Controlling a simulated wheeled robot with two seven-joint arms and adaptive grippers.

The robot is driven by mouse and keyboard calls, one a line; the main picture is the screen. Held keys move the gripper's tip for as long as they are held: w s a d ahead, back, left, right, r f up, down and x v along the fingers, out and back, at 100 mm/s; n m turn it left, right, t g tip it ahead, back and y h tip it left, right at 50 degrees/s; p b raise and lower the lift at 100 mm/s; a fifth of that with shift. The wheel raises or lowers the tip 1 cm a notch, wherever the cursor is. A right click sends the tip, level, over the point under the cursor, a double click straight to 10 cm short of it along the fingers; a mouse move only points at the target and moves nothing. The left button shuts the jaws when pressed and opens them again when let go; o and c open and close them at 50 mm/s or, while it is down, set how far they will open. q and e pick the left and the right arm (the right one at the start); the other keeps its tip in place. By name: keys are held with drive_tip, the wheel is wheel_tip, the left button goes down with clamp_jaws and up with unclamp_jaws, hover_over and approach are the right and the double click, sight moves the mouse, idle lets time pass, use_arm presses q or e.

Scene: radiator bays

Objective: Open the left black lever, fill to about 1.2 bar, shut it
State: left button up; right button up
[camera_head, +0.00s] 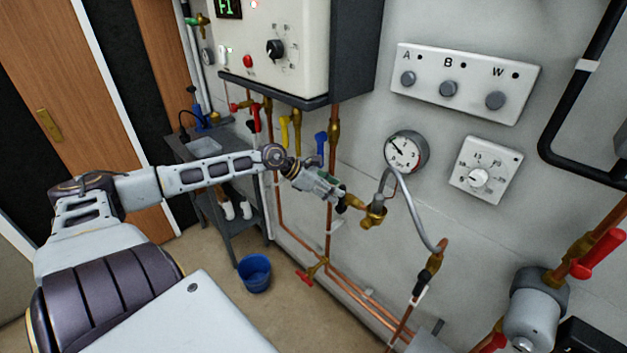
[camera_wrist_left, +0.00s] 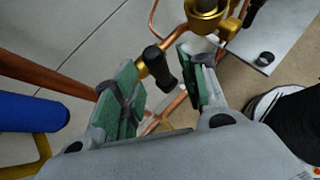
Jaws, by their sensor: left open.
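The left black lever (camera_wrist_left: 161,70) sits between the spread fingertips of my left gripper (camera_wrist_left: 170,72) in the left wrist view, with small gaps to the pads. It joins a brass valve (camera_wrist_left: 204,12) on the copper pipework. In the head view my left gripper (camera_head: 338,194) is beside the brass valve (camera_head: 374,214) and mostly hides the lever. The pressure gauge (camera_head: 405,151) is above right; its needle points to the upper left, too small to read exactly. A grey hose (camera_head: 413,212) runs from the brass valve to a second black-levered valve (camera_head: 423,281). My right gripper is out of view.
Blue (camera_head: 320,143), yellow (camera_head: 284,131) and red (camera_head: 255,118) levers hang under the boiler (camera_head: 285,45), close to my left forearm. A dial thermostat (camera_head: 486,171) and a switch panel (camera_head: 465,84) are on the wall. A blue bucket (camera_head: 254,273) stands on the floor.

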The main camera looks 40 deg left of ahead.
use_arm(q)
drive_tip(key=v, duration=0.7)
idle(0.9)
drive_tip(key=shift+a, duration=0.1)
drive_tip(key=shift+f, duration=0.1)
idle(0.4)
